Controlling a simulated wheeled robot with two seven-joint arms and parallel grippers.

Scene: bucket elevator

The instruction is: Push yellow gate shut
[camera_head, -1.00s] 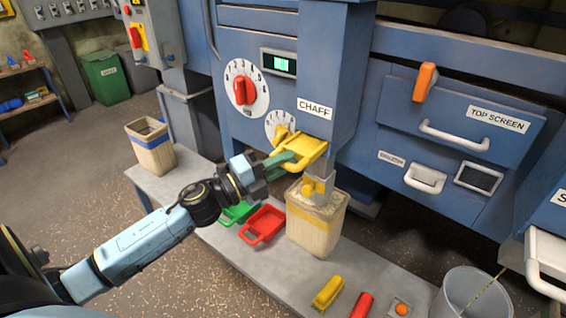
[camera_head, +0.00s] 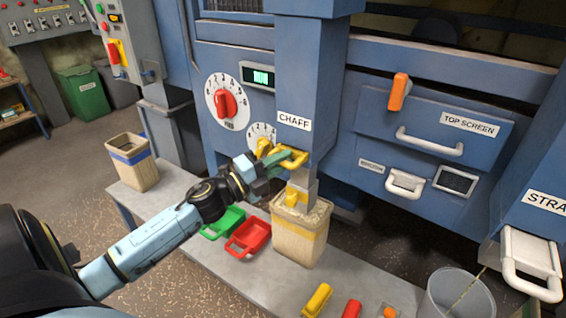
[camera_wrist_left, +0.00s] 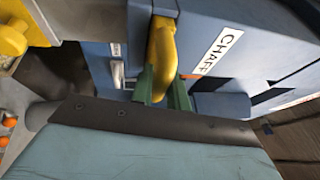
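The yellow gate (camera_head: 293,158) is at the blue chute (camera_head: 308,85) labelled CHAFF. Its handle loop shows close against the chute in the head view, with little of the flat plate visible. In the left wrist view the yellow handle (camera_wrist_left: 162,48) stands between the green fingers. My left gripper (camera_head: 272,168) is at the handle from the left, with its fingers on both sides and apparently closed on it. The gate's inner part is hidden inside the chute. My right gripper is in neither view.
A filled container (camera_head: 299,232) stands under the chute's yellow-fitted spout (camera_head: 295,196). A red scoop (camera_head: 250,237) and a green scoop (camera_head: 224,222) lie on the grey bench (camera_head: 196,267). A yellow knob (camera_head: 264,147) is just left of the gate. A bucket (camera_head: 455,296) is at lower right.

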